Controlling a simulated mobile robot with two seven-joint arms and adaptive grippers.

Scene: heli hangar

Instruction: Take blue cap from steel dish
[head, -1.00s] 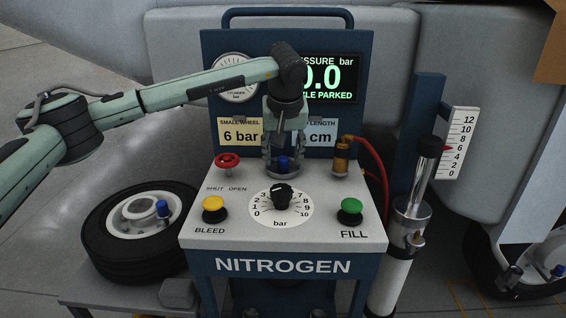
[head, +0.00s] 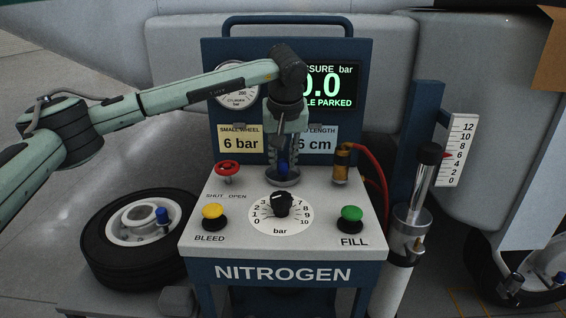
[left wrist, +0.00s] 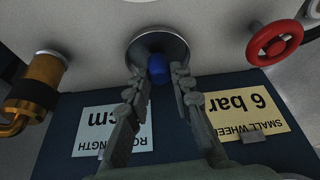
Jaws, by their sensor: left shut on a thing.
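The blue cap (head: 283,169) is between the fingers of my left gripper (head: 283,162), at the small steel dish (head: 284,181) on the panel top. In the left wrist view the fingers are closed in on both sides of the cap (left wrist: 157,67), with the dish (left wrist: 145,46) just beyond it. I cannot tell whether the cap's base still touches the dish. My right gripper is not in view.
A red valve wheel (head: 228,168) stands left of the dish and a brass fitting (head: 341,164) with a red hose stands right. A black dial (head: 282,204), yellow button (head: 213,213) and green button (head: 351,214) are in front. The upright panel (head: 220,60) is close behind.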

